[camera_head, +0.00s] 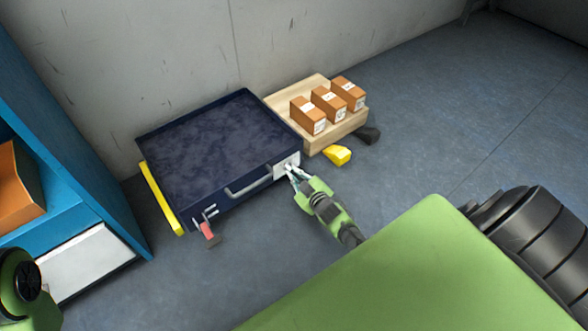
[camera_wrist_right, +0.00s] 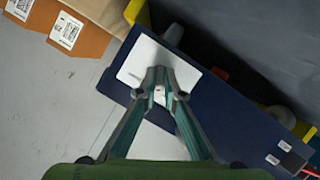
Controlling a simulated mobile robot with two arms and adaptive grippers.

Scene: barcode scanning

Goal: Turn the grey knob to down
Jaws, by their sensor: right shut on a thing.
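A dark blue, tray-topped box (camera_head: 215,150) stands on the floor against the wall. A white plate (camera_head: 281,165) is on its front face near the right corner; it also shows in the wrist view (camera_wrist_right: 136,66). My right gripper (camera_head: 292,174) reaches this plate. In the wrist view its fingertips (camera_wrist_right: 160,90) close together over the plate on a small light grey knob (camera_wrist_right: 159,93). The fingers hide most of the knob, so its pointing direction cannot be told. My left gripper is not in view.
A wooden pallet (camera_head: 318,142) with three brown boxes (camera_head: 328,103) stands right of the blue box. A silver handle (camera_head: 248,186) and a red-tipped lever (camera_head: 208,229) are on the box's front. A blue shelf (camera_head: 60,150) stands left. Open floor lies in front.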

